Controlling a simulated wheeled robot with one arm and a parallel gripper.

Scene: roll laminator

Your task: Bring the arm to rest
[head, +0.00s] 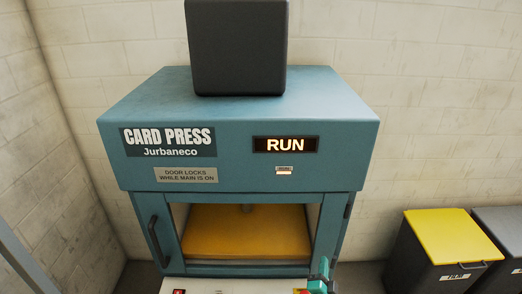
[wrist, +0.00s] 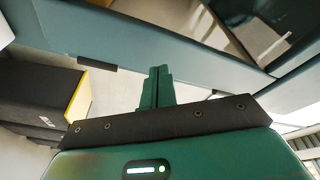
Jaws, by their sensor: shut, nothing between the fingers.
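My gripper (wrist: 158,72) shows in the wrist view as green fingers pressed together, with nothing between them. In the head view, a small green part at the bottom edge (head: 320,278), right of the middle, looks like part of my arm or gripper; most of the arm is out of view. It appears in front of the lower right of the blue card press (head: 225,105). The lit display (head: 285,145) on the press reads RUN. The press door (head: 160,240), with a dark handle at its left, looks closed. A yellow plate (head: 245,232) lies inside.
A dark box (head: 237,48) sits on top of the press. A black bin with a yellow lid (head: 455,238) stands at the right, beside a grey-lidded bin (head: 503,228). Block walls stand behind and at the left.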

